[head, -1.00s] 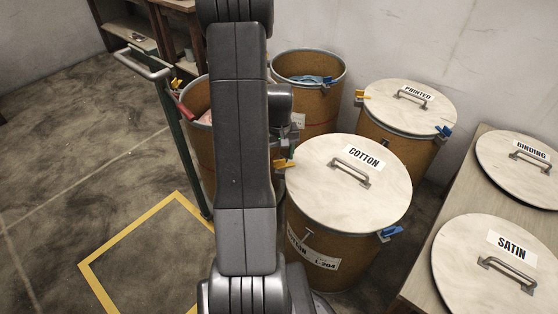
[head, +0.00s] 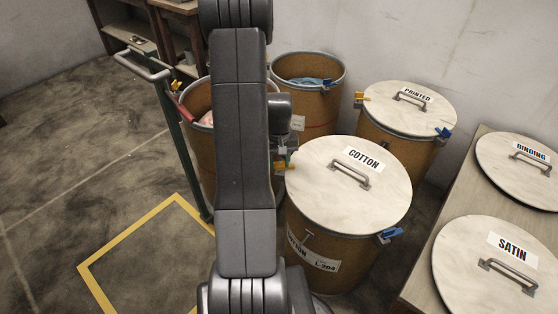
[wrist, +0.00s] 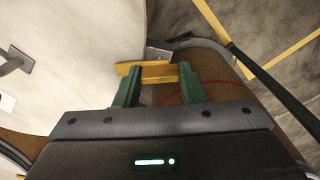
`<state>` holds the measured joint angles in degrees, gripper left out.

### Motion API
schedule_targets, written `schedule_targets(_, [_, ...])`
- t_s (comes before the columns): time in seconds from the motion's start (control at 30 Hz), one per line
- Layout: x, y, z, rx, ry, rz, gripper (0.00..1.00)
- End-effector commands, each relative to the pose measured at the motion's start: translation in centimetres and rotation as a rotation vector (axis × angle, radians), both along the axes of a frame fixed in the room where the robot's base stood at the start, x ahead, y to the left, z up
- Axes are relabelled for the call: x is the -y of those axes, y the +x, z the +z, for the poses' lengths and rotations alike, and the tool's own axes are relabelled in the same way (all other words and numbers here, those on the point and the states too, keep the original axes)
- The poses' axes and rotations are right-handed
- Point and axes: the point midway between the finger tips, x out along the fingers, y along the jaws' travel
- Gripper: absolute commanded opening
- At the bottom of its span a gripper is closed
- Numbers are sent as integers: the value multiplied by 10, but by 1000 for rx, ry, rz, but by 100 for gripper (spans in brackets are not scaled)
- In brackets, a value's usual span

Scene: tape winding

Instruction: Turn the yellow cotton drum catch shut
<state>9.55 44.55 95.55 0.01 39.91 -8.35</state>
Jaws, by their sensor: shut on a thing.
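The cotton drum (head: 330,238) stands upright with its pale round lid (head: 330,195) on top, labelled COTTON. Its yellow catch (head: 280,165) is at the left rim in the head view, partly hidden by my arm. In the wrist view the yellow catch (wrist: 150,73) lies crosswise between the green fingers of my gripper (wrist: 158,82), which is shut on it. The catch sits beside the lid edge, with a grey metal bracket just behind it. A blue catch (head: 390,236) is on the drum's right front rim.
The lidded PRINTED drum (head: 395,150) stands behind. Two open drums (head: 318,110) (head: 197,92) stand behind and left. A green-posted trolley (head: 180,135) is left. A table (head: 425,262) at right holds the SATIN (head: 495,290) and BINDING lids (head: 515,180).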

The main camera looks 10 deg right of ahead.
Motion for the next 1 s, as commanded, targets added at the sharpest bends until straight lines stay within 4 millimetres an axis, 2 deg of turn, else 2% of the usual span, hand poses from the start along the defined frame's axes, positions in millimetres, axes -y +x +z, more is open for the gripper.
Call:
schedule_targets(0.33, [0, 0, 0, 1, 0, -293, 14])
schedule_targets(0.77, [0, 0, 0, 1, 0, -346, 14])
schedule_targets(0.8, [0, 0, 0, 1, 0, -346, 42])
schedule_targets(0.9, [0, 0, 0, 1, 0, -346, 58])
schedule_targets(1.0, [0, 0, 0, 1, 0, -345, 58])
